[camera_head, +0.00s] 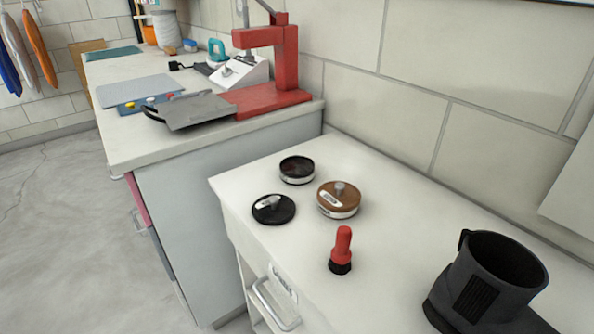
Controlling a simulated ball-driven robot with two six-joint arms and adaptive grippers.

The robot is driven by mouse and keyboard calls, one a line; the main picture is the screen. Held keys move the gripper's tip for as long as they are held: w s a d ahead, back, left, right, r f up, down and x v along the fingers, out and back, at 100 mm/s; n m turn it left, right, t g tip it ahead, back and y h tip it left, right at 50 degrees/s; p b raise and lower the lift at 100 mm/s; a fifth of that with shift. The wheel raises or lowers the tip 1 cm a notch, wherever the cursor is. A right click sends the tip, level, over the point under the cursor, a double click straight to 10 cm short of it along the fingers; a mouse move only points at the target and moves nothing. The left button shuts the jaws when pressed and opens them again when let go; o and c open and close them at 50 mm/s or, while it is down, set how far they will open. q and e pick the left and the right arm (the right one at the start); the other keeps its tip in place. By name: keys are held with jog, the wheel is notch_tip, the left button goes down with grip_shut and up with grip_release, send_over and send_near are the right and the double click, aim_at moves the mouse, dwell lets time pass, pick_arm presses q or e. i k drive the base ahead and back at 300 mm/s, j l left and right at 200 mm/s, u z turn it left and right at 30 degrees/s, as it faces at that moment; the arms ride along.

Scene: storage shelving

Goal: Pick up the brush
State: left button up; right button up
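The brush (342,246) stands upright on the white counter (270,245), bristles down. It has a red handle and short black bristles. It stands near the counter's front edge, apart from the things around it. Neither my left nor my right gripper is in view.
Behind the brush are a brown-topped round tin (335,208), a black disc (272,210) and a dark round tin (297,172). A black open-topped cylinder (480,287) stands at the lower right. A red press (280,80) sits on the farther counter. A wall borders the counter's back.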

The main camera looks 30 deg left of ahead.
aim_at(339, 264)
jog(key=k+j, duration=0.1)
jog(key=j, duration=0.35)
jog(key=k+j+z, duration=0.1)
jog(key=j, duration=0.3)
jog(key=k+j, duration=0.1)
jog(key=j, duration=0.35)
jog(key=k+j+z, duration=0.1)
jog(key=j, duration=0.35)
